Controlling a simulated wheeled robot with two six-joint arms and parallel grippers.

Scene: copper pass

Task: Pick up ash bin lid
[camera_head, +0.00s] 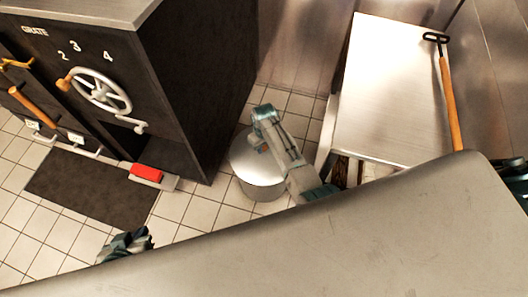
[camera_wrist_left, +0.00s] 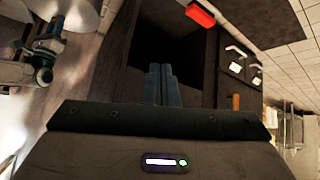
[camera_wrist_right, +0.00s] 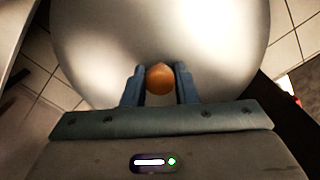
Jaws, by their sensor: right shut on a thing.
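The ash bin (camera_head: 264,192) is a round metal bin on the tiled floor beside the black oven. Its silver lid (camera_head: 243,160) appears to rest on top; whether there is a gap beneath it cannot be told. My right gripper (camera_head: 263,147) is over the lid. In the right wrist view, my right gripper (camera_wrist_right: 160,88) is shut on the lid's round orange-brown knob (camera_wrist_right: 160,77), and the lid (camera_wrist_right: 160,30) fills the view behind it. My left gripper (camera_head: 125,245) is low at the left, away from the bin; in the left wrist view its fingers (camera_wrist_left: 161,83) are together and empty.
The black oven (camera_head: 180,100) with a handwheel (camera_head: 100,90) stands left of the bin. A red block (camera_head: 147,173) sits at its foot by a dark mat (camera_head: 85,190). A steel table (camera_head: 395,95) with a wooden-handled tool (camera_head: 450,105) stands right. A grey surface (camera_head: 400,235) crosses the foreground.

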